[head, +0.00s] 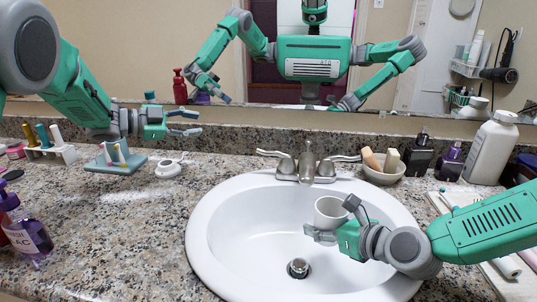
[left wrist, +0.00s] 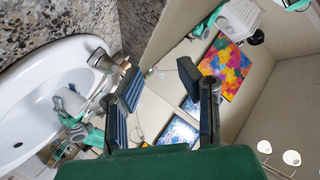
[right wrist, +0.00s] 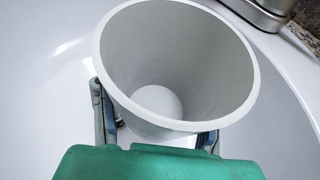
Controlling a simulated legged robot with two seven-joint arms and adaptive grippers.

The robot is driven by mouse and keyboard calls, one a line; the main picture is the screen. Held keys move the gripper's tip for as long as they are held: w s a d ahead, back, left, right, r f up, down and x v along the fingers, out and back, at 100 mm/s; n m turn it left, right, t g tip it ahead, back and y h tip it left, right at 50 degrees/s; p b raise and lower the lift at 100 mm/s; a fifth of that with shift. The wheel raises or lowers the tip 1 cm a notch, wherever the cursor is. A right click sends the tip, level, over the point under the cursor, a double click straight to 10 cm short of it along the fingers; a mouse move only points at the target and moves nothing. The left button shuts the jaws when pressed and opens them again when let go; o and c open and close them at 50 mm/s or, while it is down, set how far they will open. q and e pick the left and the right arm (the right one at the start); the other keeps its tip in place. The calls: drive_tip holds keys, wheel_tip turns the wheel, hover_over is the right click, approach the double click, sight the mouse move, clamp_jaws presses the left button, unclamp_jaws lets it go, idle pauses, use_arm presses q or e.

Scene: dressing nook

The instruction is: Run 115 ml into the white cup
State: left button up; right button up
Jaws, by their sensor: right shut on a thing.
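The white cup (head: 331,210) is upright over the sink basin, just in front of the faucet (head: 308,168). My right gripper (head: 328,234) is shut on the cup. In the right wrist view the cup (right wrist: 178,70) looks empty inside, with a pale round bottom. The faucet spout (right wrist: 258,12) shows beyond the cup's rim there, and no water stream is visible. My left gripper (head: 192,122) is open and empty above the back of the counter, left of the faucet. Its spread fingers also show in the left wrist view (left wrist: 165,90).
The sink (head: 232,245) has a drain (head: 298,268) at its bottom. A soap bowl (head: 383,174), dark bottles (head: 420,158) and a white bottle (head: 492,150) stand at the right. A purple pump bottle (head: 27,232) and a brush stand (head: 116,162) are at the left. A mirror is behind.

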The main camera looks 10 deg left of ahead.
sight(259, 152)
use_arm(q)
drive_tip(key=s+d+f+m+g+h, duration=0.1)
drive_tip(key=d+m, duration=0.1)
drive_tip(key=d, duration=0.1)
drive_tip(key=s+d+f+m+g, duration=0.1)
drive_tip(key=d+f+m, duration=0.1)
drive_tip(key=d, duration=0.1)
drive_tip(key=s+d+f+m+g+h, duration=0.1)
drive_tip(key=s+d+f+m+g, duration=0.1)
drive_tip(key=d+m, duration=0.1)
drive_tip(key=shift+h, duration=0.3)
drive_tip(key=x, duration=1)
drive_tip(key=shift+d, duration=0.2)
drive_tip(key=shift+w+d+f, duration=0.15)
drive_tip(key=shift+w+d, duration=0.1)
drive_tip(key=shift+d, duration=0.4)
clamp_jaws()
